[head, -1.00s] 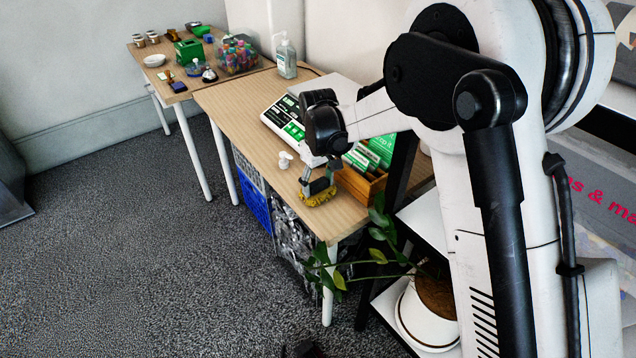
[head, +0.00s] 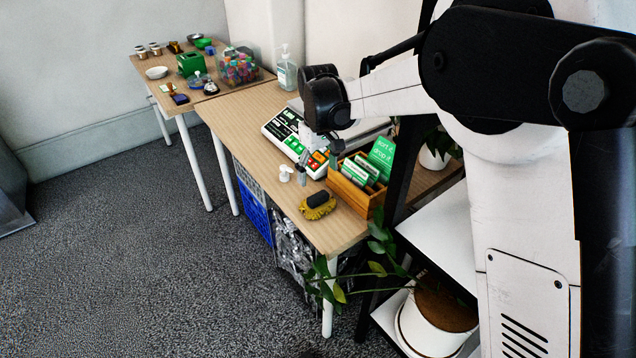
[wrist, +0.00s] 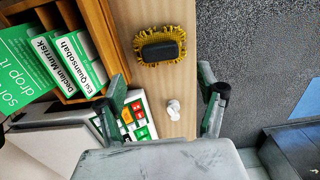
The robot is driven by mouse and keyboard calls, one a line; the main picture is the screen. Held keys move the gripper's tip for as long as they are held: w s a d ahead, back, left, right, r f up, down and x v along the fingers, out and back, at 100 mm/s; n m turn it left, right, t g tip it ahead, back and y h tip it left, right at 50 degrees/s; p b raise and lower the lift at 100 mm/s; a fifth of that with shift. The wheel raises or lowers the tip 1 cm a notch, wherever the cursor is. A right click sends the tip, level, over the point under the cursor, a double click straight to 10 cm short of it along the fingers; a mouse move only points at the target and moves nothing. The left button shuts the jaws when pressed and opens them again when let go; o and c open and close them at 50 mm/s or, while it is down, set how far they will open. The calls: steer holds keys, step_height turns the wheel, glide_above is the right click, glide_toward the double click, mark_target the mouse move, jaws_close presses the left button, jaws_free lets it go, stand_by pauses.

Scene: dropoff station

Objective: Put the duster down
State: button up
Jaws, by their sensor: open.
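The duster (head: 318,206) has yellow bristles and a dark grey back. It lies bristles down on the front end of the near wooden table (head: 240,124), close to the table's front edge. In the wrist view the duster (wrist: 160,46) lies beyond my fingertips, with bare wood around it. My gripper (head: 318,172) is above the table behind the duster, apart from it. In the wrist view my gripper (wrist: 162,92) has its two fingers wide apart with nothing between them.
A wooden card box (head: 352,190) stands right of the duster. A keypad device (head: 296,140) and a small white object (head: 285,173) are farther back. A plant (head: 378,240) rises near the table's front corner. A sanitizer bottle (head: 287,72) stands at the back.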

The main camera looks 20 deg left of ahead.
steer(key=shift+r, duration=1.45)
